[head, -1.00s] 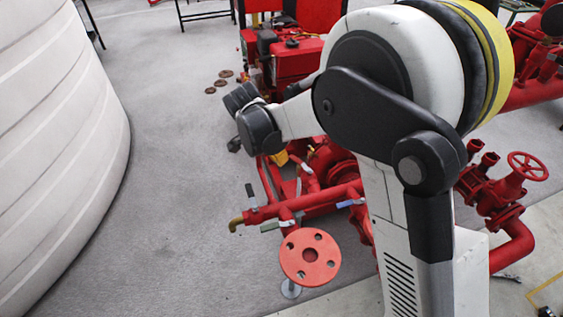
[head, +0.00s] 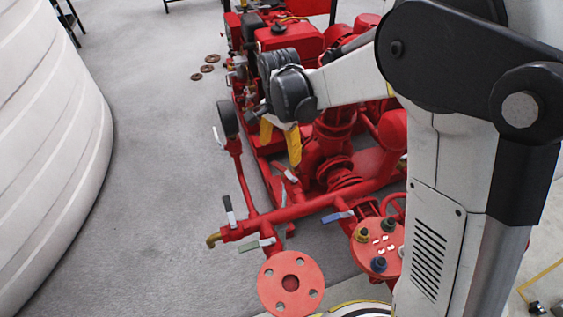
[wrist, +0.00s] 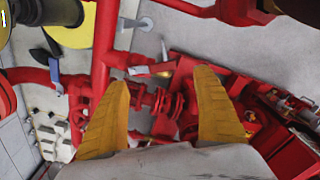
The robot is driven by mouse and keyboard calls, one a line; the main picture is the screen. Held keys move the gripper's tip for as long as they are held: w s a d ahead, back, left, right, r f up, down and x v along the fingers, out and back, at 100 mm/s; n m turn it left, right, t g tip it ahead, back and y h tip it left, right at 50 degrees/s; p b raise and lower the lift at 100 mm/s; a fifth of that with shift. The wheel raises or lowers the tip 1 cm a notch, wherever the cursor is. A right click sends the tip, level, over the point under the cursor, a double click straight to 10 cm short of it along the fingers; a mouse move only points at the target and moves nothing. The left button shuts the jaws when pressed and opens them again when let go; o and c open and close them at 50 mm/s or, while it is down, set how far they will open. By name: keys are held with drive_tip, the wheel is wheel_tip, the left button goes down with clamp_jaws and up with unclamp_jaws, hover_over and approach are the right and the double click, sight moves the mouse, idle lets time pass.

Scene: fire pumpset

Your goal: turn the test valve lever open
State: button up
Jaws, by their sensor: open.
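Several small valve levers show on the red pipework in the head view; I cannot tell which is the test valve lever. A black-ended lever (head: 229,210) stands up and a green lever (head: 257,244) lies across near the brass outlet. A blue lever (head: 338,217) and a pale lever (head: 287,173) are further right and back. My gripper (head: 280,152) is open and empty, its yellow fingers above the pipework behind the pale lever. In the wrist view, a pale lever (wrist: 150,70) shows between the fingertips of my gripper (wrist: 162,78), apparently beyond them.
A round red flange (head: 291,283) stands at the front. Red pump machinery (head: 285,45) fills the back. A large white tank (head: 50,150) is at the left, with clear grey floor (head: 160,170) between it and the pipes. A handwheel (wrist: 85,115) shows in the wrist view.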

sight(280, 167)
wheel_tip(280, 167, down, 7)
drive_tip(key=shift+r+b, duration=0.1)
drive_tip(key=shift+b, duration=1)
drive_tip(key=shift+d, duration=0.1)
drive_tip(key=c, duration=1.5)
